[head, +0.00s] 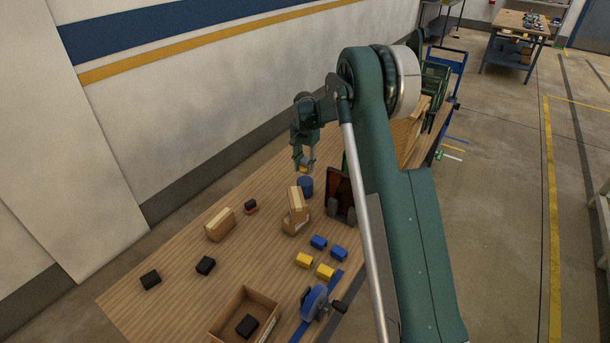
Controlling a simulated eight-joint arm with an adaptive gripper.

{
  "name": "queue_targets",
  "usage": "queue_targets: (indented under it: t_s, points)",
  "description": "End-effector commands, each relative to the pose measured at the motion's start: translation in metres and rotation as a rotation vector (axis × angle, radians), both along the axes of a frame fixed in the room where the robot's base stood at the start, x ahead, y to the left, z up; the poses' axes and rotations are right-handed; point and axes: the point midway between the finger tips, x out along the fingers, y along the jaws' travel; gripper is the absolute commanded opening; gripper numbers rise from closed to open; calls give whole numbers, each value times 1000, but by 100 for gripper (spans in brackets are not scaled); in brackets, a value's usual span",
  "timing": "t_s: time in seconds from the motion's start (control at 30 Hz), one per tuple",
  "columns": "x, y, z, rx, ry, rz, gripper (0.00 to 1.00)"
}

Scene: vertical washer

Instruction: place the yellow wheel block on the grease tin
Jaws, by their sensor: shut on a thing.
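My gripper (303,165) is at the far part of the wooden bench, pointing down. It is shut on a small yellow block (303,170), of which only a little shows between the fingers. A blue round tin (305,187), which looks like the grease tin, stands upright on the bench directly below the gripper in the picture. The yellow block shows just above the tin's top. I cannot tell whether it touches the tin or hangs a little above it.
Cardboard boxes (296,209) stand in front of the tin, and a dark brown upright holder (340,193) is to its right. Yellow blocks (304,260) and blue blocks (318,242) lie nearer. Black blocks (205,265) and an open box (244,314) are at the left and front.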

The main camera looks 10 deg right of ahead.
Motion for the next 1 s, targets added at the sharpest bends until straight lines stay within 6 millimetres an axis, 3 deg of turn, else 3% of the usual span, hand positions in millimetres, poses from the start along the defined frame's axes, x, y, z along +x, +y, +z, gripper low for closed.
queue_targets:
  t_s: [0.47, 0.8, 1.0]
  points:
    - [0, 0, -9, 0, 0, 0, 14]
    - [0, 0, -40, 0, 0, 0, 14]
    - [0, 0, -45, 0, 0, 0, 14]
